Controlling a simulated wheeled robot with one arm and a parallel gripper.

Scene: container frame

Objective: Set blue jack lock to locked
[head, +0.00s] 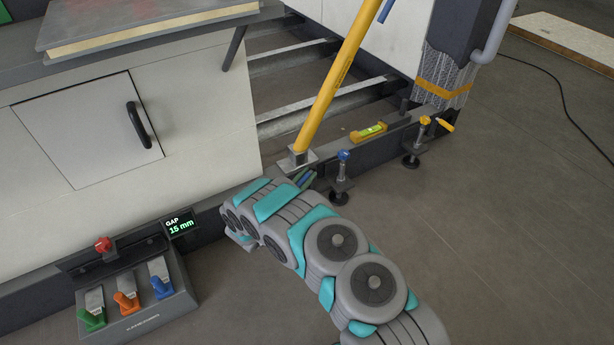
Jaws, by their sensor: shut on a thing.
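The blue jack (342,182) stands upright at the foot of the frame rail, with a blue knob (343,155) on top. My arm reaches in from the lower right, and my gripper (304,179) is just left of this jack, low by the rail. A small blue piece (305,174), which looks like the jack's lock lever, shows between the green fingers. The gripper is shut on it. The fingers and arm partly hide it, so its exact angle and lock position cannot be told.
A yellow prop (335,90) leans up from a foot plate behind my gripper. A yellow-topped jack (420,140) with a yellow lever (445,125) stands right. A spirit level (368,132) lies on the rail. A pedal box (145,305) and a "GAP 15 mm" display (181,225) are left.

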